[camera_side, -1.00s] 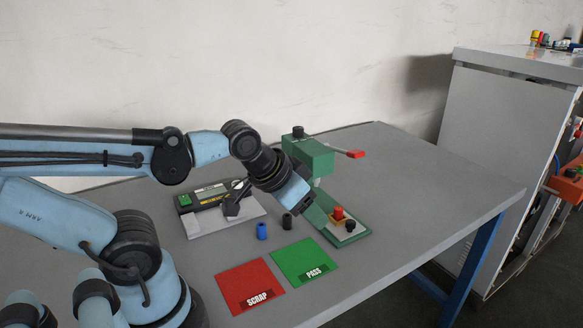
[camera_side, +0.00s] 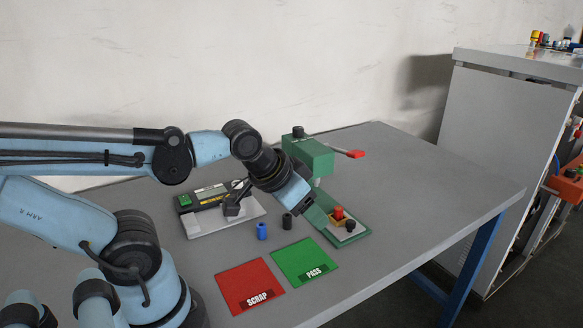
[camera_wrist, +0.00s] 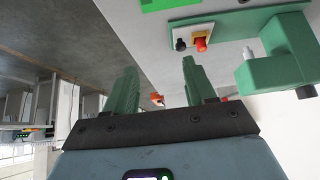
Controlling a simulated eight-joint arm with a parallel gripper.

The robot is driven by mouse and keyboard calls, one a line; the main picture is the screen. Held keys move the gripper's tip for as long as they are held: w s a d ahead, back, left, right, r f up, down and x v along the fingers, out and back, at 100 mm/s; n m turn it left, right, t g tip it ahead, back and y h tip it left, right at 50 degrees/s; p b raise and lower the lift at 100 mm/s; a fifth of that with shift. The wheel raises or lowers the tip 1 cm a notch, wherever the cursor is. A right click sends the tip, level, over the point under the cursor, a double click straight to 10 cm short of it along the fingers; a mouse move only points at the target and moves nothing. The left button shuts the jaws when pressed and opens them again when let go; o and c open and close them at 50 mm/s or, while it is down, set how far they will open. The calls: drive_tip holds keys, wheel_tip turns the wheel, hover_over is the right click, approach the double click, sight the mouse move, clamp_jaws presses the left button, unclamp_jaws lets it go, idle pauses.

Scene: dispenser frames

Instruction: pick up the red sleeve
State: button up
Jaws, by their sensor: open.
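The red sleeve (camera_side: 338,212) stands upright on a small yellowish block on the base of the green press (camera_side: 312,156). In the wrist view the red sleeve (camera_wrist: 201,44) looks orange-red and lies beyond my right-hand finger, outside the space between the fingers. My gripper (camera_wrist: 158,66) has two green fingers, spread apart with nothing held between them. In the side view the gripper is just left of the sleeve, and its fingers are partly hard to tell from the green press.
A black knob-like piece (camera_side: 350,226) sits beside the red sleeve. A blue sleeve (camera_side: 262,231) and a black sleeve (camera_side: 287,221) stand on the table. Red SCRAP (camera_side: 250,284) and green PASS (camera_side: 303,262) mats are empty. A gauge (camera_side: 212,195) stands behind; the press lever (camera_side: 355,154) sticks out right.

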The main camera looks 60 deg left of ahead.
drive_tip(key=n+y, duration=1)
drive_tip(key=n, duration=0.1)
approach(339, 209)
drive_tip(key=x, duration=0.8)
clamp_jaws()
